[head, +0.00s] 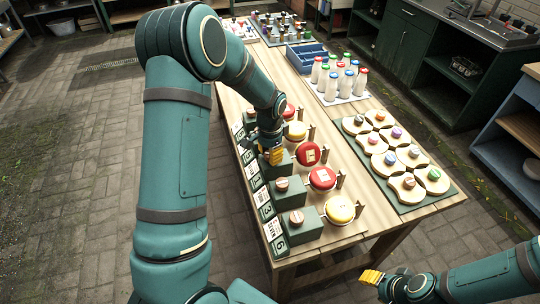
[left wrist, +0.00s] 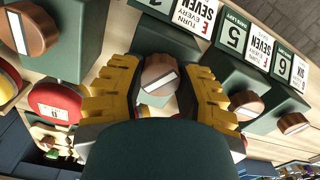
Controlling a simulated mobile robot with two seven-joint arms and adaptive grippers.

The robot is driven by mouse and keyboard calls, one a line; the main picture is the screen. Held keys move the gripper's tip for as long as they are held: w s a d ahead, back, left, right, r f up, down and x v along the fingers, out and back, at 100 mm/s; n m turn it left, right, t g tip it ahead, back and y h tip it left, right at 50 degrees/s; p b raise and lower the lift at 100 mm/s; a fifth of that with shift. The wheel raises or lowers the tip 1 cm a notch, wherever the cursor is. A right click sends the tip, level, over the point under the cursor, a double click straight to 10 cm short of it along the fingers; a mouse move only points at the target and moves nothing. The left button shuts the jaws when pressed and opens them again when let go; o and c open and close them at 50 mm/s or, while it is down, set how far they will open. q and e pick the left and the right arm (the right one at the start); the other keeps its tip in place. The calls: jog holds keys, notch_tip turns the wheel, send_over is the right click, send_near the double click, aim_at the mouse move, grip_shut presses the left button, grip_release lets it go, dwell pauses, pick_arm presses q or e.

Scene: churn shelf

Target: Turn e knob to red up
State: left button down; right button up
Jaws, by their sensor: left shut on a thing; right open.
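My left gripper (head: 270,152) reaches down to the row of dark green knob boxes and is shut on a knob. In the left wrist view its yellow fingers (left wrist: 158,90) stand on both sides of a round brown knob (left wrist: 160,72) with a white bar across its face. Upside-down cards, one seeming to read "TURN E SEVEN" (left wrist: 193,18), stand by the boxes. A red disc (head: 308,153) lies to the right of the box under the gripper. The gripper partly hides that box. My right gripper (head: 373,277) is open and empty at the lower right, off the table.
Nearer boxes carry other knobs (head: 282,184) (head: 296,217), with a red disc (head: 322,178) and a yellow disc (head: 340,210) beside them. A tray of wooden pieces (head: 430,195), several milk bottles (head: 340,80) and a blue crate (head: 302,57) occupy the table's right and back.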

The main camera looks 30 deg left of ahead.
pick_arm(q)
jog(key=n, duration=0.5)
jog(key=shift+n+b, duration=0.35)
jog(key=shift+n, duration=0.35)
jog(key=c, duration=0.5)
grip_release()
notch_tip(320, 180, up, 12)
dwell(0.6)
